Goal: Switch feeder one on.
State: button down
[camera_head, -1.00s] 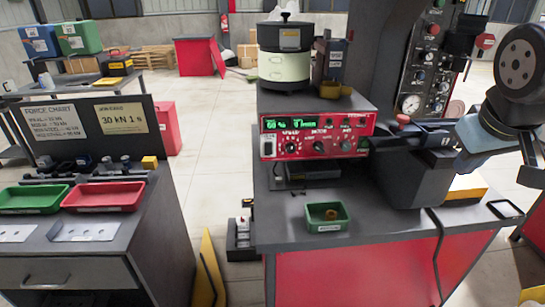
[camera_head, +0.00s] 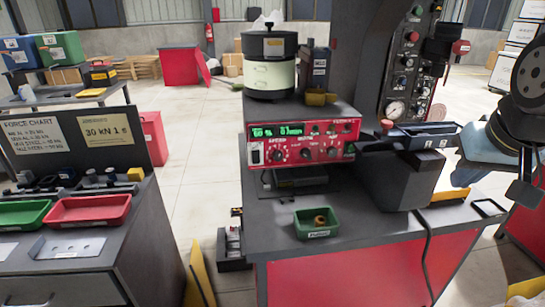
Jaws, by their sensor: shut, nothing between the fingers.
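A red control panel (camera_head: 303,144) faces me on the front of a dark box in the middle. A lit green display (camera_head: 279,131) appears to read 60 % and 0 /min. Several black knobs sit right of the switch. A bowl feeder (camera_head: 270,77), cream with a dark top, stands on the box. My gripper (camera_head: 524,192) seems to be the dark part hanging at the right edge, shut and empty, well apart from the panel. My arm hides part of that side.
A green tray (camera_head: 310,229) with a brass-coloured part sits on the dark bench below the panel. A dark press column (camera_head: 375,60) with a gauge and buttons rises behind on the right. A second bench with green and red trays (camera_head: 88,210) stands left, with a floor gap between.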

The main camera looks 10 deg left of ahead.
aim_at(255, 159)
jog(key=z, duration=1.5)
jog(key=k, duration=1.25)
jog(key=u, duration=1.1)
jog(key=i, duration=1)
jog(key=z, duration=0.05)
